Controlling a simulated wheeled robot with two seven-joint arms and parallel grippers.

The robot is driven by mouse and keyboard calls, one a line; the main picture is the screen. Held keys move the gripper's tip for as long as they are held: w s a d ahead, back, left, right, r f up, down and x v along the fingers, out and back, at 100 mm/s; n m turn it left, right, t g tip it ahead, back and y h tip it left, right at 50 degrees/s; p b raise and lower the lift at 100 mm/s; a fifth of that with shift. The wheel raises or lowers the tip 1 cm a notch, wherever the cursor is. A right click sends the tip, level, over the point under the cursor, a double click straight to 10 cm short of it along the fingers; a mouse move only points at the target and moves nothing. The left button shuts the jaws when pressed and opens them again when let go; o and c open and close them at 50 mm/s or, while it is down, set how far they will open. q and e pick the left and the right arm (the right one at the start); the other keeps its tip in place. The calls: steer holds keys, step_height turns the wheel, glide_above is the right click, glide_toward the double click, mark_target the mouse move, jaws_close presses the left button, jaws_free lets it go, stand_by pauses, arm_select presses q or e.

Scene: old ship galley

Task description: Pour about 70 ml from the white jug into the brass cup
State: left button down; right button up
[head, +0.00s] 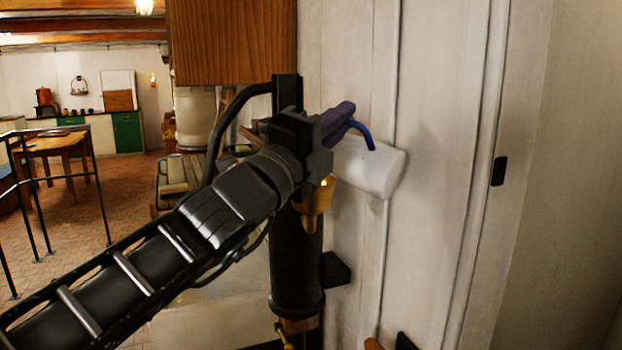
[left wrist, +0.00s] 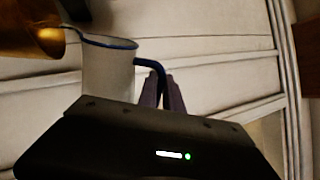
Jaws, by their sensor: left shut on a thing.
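The white jug (head: 372,168) with a blue handle and blue rim is tipped far over in the head view, its closed end pointing right. My left gripper (head: 340,122) is shut on its blue handle. In the left wrist view the jug (left wrist: 108,72) shows its open rim and spout beside the brass cup (left wrist: 35,30), which is cut off by the picture edge. In the head view part of the brass cup (head: 319,196) shows below the jug's left end, mostly hidden behind my gripper. No stream or liquid level is visible. My right gripper is not in view.
A black upright cylinder (head: 298,255) stands just below the brass cup. A wooden cabinet (head: 235,40) hangs above my left arm. A pale panelled wall (head: 440,230) is close behind the jug. A wooden table (head: 55,145) and railing are far left.

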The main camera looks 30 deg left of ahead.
mark_target(367, 140)
arm_select(q)
steer(key=shift+a+r+n, duration=0.2)
steer(key=shift+a+n, duration=0.1)
stand_by(0.5)
steer(key=shift+s, duration=0.15)
steer(key=d+f+m, duration=0.1)
steer(key=m, duration=0.1)
steer(key=d+m+h, duration=0.1)
steer(key=d+f+m+h, duration=0.1)
steer(key=d+m, duration=0.1)
steer(key=shift+f+m+g, duration=0.3)
steer(key=shift+g, duration=0.1)
steer(key=shift+d+m+g+h+p, duration=0.35)
steer(key=shift+m+p, duration=0.25)
steer(key=shift+m, duration=0.4)
steer(key=shift+f, duration=0.2)
